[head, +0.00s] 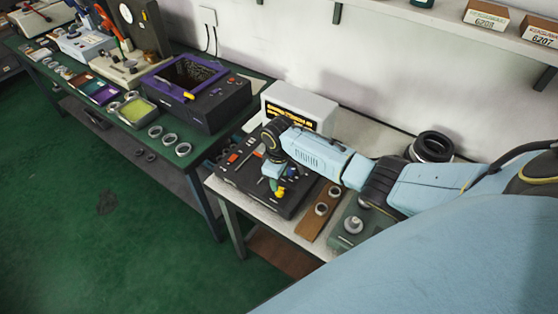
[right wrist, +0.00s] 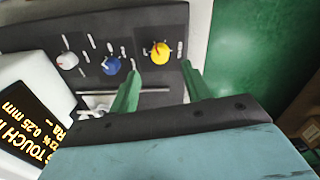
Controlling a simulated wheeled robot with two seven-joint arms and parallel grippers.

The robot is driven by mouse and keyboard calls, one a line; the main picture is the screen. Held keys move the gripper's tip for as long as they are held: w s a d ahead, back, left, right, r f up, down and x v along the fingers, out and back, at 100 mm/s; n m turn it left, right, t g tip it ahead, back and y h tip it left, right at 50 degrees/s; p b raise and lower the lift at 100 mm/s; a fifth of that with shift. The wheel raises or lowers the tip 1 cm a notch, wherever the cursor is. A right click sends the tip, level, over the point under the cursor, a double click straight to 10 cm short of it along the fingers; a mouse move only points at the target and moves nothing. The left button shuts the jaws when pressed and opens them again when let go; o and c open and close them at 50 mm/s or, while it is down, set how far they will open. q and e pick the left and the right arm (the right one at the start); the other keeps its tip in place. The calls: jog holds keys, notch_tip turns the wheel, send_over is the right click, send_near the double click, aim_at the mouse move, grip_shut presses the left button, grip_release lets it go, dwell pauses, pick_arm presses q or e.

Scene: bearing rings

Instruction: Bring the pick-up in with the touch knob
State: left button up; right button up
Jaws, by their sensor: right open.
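A black control panel (head: 240,186) lies on the right-hand bench and fills the top of the right wrist view (right wrist: 40,22). It carries a yellow knob (right wrist: 160,53), a blue knob (right wrist: 111,65) and a white knob (right wrist: 67,60) in a row. Their labels are too small to read. My right gripper (right wrist: 160,84) is open, its two green fingers apart with nothing between them. In the wrist view the yellow knob lies beyond the gap between the fingertips. In the head view my right gripper (head: 278,176) is over the panel. I cannot make out the pick-up. My left gripper is not in view.
A white display box (head: 318,102) stands behind the panel; its lit screen (right wrist: 22,118) shows "TOUCH" and "0.25 mm". A brown board with rings (head: 312,222) and a green base with a post (head: 349,240) lie right of the panel. A purple-edged black machine (head: 215,105) stands on the left bench.

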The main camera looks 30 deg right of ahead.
notch_tip(320, 180, up, 7)
dwell(0.3)
jog(key=shift+s+a, duration=0.1)
